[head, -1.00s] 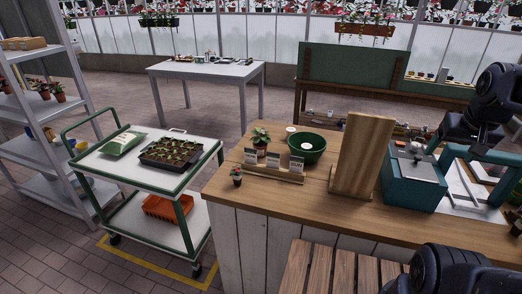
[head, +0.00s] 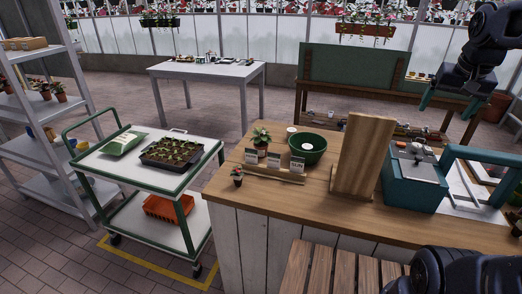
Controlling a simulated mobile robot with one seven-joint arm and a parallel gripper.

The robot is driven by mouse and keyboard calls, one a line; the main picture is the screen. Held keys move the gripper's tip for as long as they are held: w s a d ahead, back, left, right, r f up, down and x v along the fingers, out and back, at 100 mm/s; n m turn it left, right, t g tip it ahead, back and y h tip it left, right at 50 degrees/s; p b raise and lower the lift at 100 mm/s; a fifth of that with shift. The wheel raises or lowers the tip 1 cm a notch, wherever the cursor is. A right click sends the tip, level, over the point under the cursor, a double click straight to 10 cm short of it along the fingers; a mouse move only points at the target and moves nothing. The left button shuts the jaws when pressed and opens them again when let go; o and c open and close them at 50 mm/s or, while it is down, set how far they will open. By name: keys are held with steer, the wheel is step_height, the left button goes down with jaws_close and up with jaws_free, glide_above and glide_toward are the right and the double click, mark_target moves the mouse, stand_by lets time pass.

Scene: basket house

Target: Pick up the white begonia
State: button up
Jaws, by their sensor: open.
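Two potted plants stand on the wooden counter. The larger, leafy plant (head: 261,138) is behind the small white label cards, with its terracotta pot partly hidden. A smaller plant (head: 237,176) in a small pot stands at the counter's front left corner. Their blooms are too small to tell which one is the white begonia. My gripper (head: 448,110) is at the upper right, with its teal fingers apart and nothing visible between them. It is far to the right of both plants and appears raised above the counter.
A green bowl (head: 307,147), an upright wooden board (head: 359,155) and a teal box (head: 412,182) stand on the counter (head: 300,203). The board and box lie between my gripper and the plants. A cart (head: 100,164) with a seedling tray (head: 170,154) is left.

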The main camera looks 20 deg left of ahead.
steer(key=w+a+r+m, duration=0.1)
steer(key=w+a+r, duration=0.3)
steer(key=w+a, duration=0.4)
steer(key=m+g+h, duration=0.1)
steer(key=m+g, duration=0.2)
steer(key=m, duration=0.2)
glide_above(261, 143)
steer(key=s, duration=0.2)
steer(key=f, duration=1.9)
steer(key=a+f, duration=0.1)
steer(key=f, duration=0.9)
steer(key=shift+w, duration=0.25)
steer(key=shift+w+d+f, duration=0.2)
steer(key=shift+w+f, duration=0.05)
steer(key=shift+f, duration=1.45)
steer(key=shift+w+d+f, duration=0.15)
steer(key=shift+w+f, duration=0.05)
steer(key=shift+f, duration=1.55)
steer(key=shift+w+d+f, duration=0.2)
steer(key=shift+w+f, duration=0.05)
steer(key=shift+f, duration=1.45)
steer(key=c, duration=1.1)
